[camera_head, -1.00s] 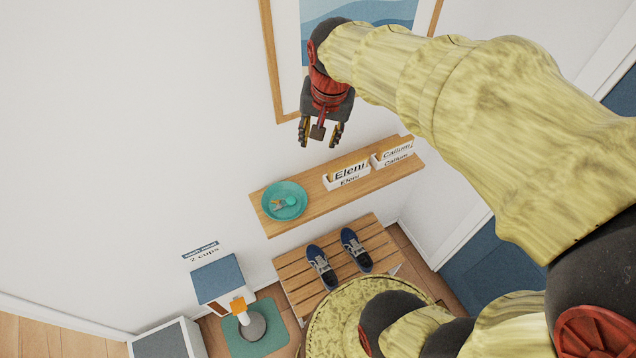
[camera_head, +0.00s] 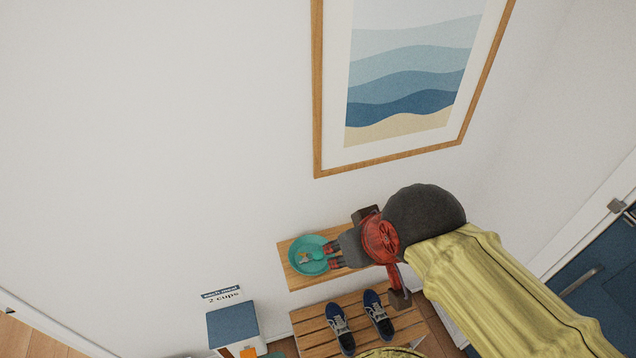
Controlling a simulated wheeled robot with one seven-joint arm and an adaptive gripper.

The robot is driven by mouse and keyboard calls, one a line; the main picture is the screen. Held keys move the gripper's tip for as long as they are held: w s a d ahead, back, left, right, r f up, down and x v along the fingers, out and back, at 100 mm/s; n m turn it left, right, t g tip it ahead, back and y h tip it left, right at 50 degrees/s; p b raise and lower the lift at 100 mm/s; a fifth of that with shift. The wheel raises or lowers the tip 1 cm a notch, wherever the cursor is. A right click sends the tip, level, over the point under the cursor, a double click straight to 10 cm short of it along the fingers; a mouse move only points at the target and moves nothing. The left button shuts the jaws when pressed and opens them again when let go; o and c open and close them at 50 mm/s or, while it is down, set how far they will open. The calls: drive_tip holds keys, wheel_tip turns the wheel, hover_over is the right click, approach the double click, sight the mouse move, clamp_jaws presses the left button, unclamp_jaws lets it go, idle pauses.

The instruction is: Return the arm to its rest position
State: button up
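My gripper (camera_head: 334,255) is at the end of my yellow-sleeved arm and points left in the picture. Its two fingers look apart, with nothing visible between them. The fingertips show at the right rim of a teal bowl (camera_head: 298,261); I cannot tell whether they touch it or are only in front of it. The bowl sits on a wooden wall shelf (camera_head: 300,284) and holds small items, one of them teal. My gripper and arm hide the right part of the shelf.
A framed wave picture (camera_head: 412,75) hangs above. Below the shelf, dark blue shoes (camera_head: 341,326) stand on a slatted bench (camera_head: 314,335). A blue-topped box (camera_head: 232,322) is at lower left, under a "2 cups" label (camera_head: 222,295). A blue door (camera_head: 600,265) is at right.

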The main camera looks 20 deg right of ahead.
wheel_tip(320, 180, down, 22)
drive_tip(key=b, duration=2.1)
drive_tip(key=shift+r, duration=0.25)
